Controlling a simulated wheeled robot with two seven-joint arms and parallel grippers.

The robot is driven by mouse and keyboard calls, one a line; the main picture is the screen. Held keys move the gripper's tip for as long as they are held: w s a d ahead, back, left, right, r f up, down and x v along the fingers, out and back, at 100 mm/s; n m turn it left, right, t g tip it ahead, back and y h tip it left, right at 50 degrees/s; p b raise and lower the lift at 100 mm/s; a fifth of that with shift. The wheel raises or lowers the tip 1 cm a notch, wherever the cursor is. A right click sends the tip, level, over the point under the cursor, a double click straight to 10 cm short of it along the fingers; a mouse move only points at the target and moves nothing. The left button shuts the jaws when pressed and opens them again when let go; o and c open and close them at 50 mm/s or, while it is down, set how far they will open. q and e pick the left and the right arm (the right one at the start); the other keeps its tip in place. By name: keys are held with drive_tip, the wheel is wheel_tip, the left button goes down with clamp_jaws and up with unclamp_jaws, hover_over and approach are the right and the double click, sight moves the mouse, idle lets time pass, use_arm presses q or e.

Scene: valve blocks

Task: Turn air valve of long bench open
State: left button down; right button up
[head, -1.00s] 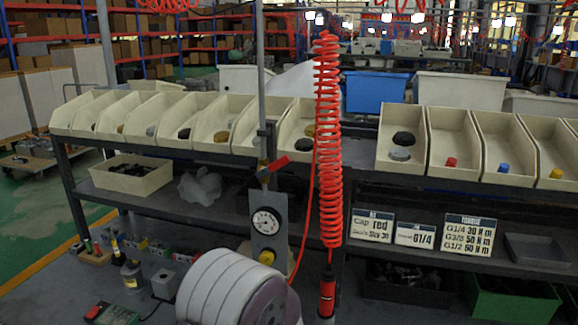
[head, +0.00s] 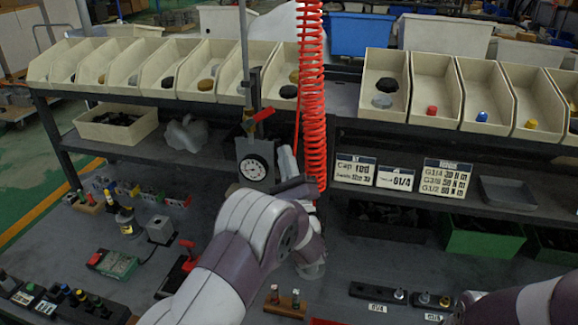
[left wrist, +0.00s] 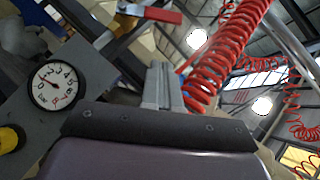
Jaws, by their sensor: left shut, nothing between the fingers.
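The air valve has a red lever (head: 264,114) on the upright pipe above the round white pressure gauge (head: 254,168). The lever slants up to the right, across the pipe. My left gripper (head: 287,158) is shut and empty, right of the gauge and below the lever, apart from it. In the left wrist view the shut grey fingers (left wrist: 163,85) point up, with the red lever (left wrist: 150,13) beyond them at the top and the gauge (left wrist: 54,85) at left. My right arm shows at the lower right of the head view; its gripper is out of sight.
A red coiled hose (head: 312,100) hangs just right of my left gripper. The long bench carries cream bins (head: 215,72) on top. Signs (head: 395,177) stand on its lower shelf. Several small fittings and a green-red box (head: 112,263) lie on the near surface.

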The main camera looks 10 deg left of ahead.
sight(257, 118)
use_arm(q)
drive_tip(key=w+a+r+p, duration=0.2)
drive_tip(key=a+r, duration=0.1)
drive_tip(key=r, duration=0.2)
drive_tip(key=shift+w+a+p, duration=0.2)
drive_tip(key=shift+a+p, duration=0.1)
drive_tip(key=shift+p, duration=0.1)
drive_tip(key=shift+r, duration=0.1)
